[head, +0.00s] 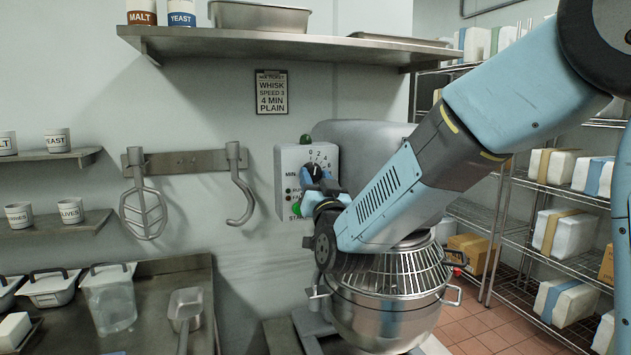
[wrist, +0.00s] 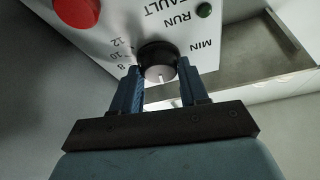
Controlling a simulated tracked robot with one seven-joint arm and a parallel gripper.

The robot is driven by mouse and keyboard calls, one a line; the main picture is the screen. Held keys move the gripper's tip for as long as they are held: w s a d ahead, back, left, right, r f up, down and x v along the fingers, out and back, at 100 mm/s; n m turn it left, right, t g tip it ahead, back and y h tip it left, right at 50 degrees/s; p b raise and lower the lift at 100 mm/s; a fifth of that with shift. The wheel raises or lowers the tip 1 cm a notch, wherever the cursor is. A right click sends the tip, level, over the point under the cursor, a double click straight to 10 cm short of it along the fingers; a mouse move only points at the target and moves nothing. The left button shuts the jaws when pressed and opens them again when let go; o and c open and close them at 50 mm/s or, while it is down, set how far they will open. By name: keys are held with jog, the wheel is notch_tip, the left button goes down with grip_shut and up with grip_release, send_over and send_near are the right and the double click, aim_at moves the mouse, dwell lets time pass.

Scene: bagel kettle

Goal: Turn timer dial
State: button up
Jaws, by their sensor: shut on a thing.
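The timer dial (head: 313,171) is a dark round knob on the white control panel (head: 286,158), with numbers around its upper part in the head view. The dial (wrist: 157,58) also shows in the wrist view, its white mark pointing down toward my gripper's body. My gripper (wrist: 160,72) is shut on the dial, one blue finger on each side. In the wrist view 8, 10 and 12 show left of the dial; I cannot tell which number the mark is at. My gripper (head: 319,184) partly covers the panel in the head view.
A clipboard note (head: 271,92) above reads whisk, speed 3, 4 min, plain. A red button (wrist: 76,10) and a green lamp (wrist: 204,10) are near the dial. A wire-guarded steel bowl (head: 385,300) stands below my arm.

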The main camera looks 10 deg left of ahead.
jog(key=m+h, duration=0.1)
jog(key=m, duration=0.1)
jog(key=m+h, duration=0.1)
jog(key=m, duration=0.2)
jog(key=shift+t+h, duration=0.3)
jog(key=shift+r+m+h, duration=0.1)
jog(key=shift+m+h, duration=1)
jog(key=shift+m, duration=1.4)
jog(key=o, duration=1)
jog(key=shift+o, duration=0.2)
jog(key=shift+s, duration=0.1)
jog(key=v, duration=1.3)
jog(key=shift+s, duration=0.35)
